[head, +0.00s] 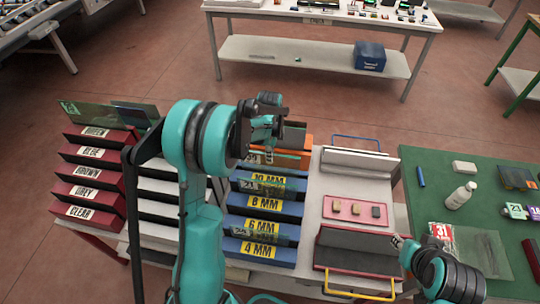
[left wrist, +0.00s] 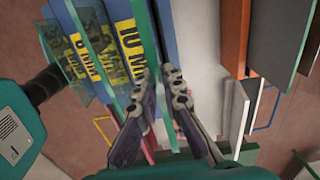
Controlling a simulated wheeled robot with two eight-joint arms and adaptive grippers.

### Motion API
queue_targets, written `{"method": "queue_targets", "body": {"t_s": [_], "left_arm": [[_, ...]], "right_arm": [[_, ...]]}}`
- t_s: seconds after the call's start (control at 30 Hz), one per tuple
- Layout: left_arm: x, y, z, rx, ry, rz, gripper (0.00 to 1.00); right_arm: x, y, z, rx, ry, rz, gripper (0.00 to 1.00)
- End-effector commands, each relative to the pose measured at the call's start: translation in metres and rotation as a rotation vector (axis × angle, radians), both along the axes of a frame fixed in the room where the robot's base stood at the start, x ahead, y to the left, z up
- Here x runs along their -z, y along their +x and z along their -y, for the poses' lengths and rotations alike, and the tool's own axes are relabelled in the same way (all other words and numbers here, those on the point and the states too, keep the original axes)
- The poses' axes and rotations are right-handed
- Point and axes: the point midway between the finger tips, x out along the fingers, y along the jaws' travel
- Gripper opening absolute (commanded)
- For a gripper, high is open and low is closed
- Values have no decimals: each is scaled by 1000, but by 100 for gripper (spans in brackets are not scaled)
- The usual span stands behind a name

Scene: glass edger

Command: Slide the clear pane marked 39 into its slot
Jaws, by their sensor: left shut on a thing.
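My left gripper (head: 265,115) is above the back end of the thickness rack (head: 265,205), whose blue dividers are labelled 10, 8, 6 and 4 MM. In the left wrist view its fingers (left wrist: 168,75) are shut on a thin, green-edged clear pane (left wrist: 167,108), seen nearly edge-on beside the 10 MM divider (left wrist: 128,40). I cannot read a number on this pane.
Maroon colour racks (head: 90,190) stand at the left, with a green-tinted pane (head: 95,111) at their back. A pink tray (head: 355,210) holds small blocks. A green mat (head: 440,180) at the right carries a white bottle (head: 461,195) and several tags.

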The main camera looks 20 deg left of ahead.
Motion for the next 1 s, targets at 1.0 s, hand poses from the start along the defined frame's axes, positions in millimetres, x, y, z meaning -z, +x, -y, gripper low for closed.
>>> {"method": "queue_targets", "body": {"t_s": [1.0], "left_arm": [[7, 0, 0, 0, 0, 0, 29]], "right_arm": [[7, 0, 0, 0, 0, 0, 30]]}}
